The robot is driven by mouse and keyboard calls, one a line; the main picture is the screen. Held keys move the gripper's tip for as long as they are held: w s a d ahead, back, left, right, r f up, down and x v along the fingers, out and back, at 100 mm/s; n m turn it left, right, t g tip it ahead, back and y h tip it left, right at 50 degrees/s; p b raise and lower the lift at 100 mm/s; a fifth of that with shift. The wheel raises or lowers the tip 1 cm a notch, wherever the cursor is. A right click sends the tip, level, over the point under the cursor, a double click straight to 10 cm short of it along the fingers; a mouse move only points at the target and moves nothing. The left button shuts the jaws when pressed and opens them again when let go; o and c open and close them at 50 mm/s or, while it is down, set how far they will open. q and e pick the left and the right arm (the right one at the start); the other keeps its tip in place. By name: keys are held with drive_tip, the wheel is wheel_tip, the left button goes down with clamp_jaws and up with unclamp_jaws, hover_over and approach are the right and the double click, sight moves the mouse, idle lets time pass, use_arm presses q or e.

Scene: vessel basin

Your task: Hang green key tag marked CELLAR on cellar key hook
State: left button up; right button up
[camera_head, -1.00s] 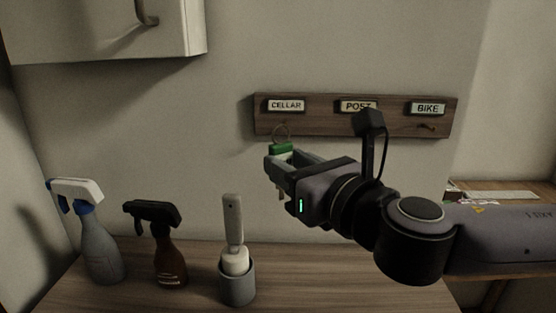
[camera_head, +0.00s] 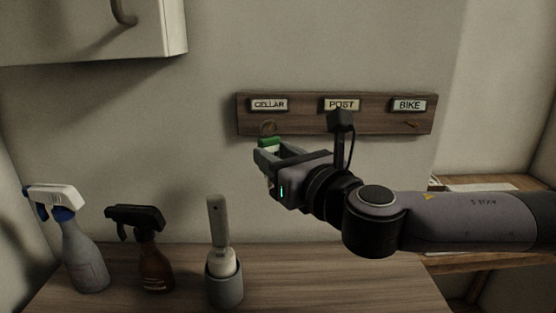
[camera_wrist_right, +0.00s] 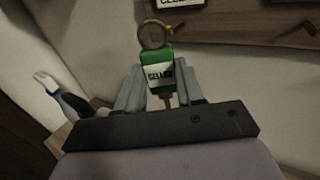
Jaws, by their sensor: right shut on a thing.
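The green key tag (camera_head: 270,144) is held between the fingers of my right gripper (camera_head: 266,158), just below the CELLAR label (camera_head: 268,104) on the wooden key board (camera_head: 300,122). In the right wrist view the tag (camera_wrist_right: 158,72) reads CELLAR, with its ring (camera_wrist_right: 153,35) standing up above the fingers (camera_wrist_right: 160,88) and a key shaft below. The ring is close to a brass hook (camera_wrist_right: 178,30) in that view; I cannot tell whether the ring is around it. My left gripper is out of view.
A grey spray bottle (camera_head: 82,258), a brown spray bottle (camera_head: 153,266) and a brush in a grey holder (camera_head: 225,286) stand on the wooden counter (camera_head: 330,280). A wall cabinet (camera_head: 90,35) hangs at upper left. The POST label (camera_head: 341,104) and BIKE label (camera_head: 409,104) are further right.

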drive_tip(key=shift+w+f, duration=0.1)
drive_tip(key=shift+w, duration=0.95)
drive_tip(key=w, duration=0.1)
drive_tip(key=w+f, duration=0.1)
drive_tip(key=w, duration=0.1)
drive_tip(key=shift+f+b, duration=0.1)
drive_tip(key=shift+b, duration=0.3)
drive_tip(key=o, duration=1.1)
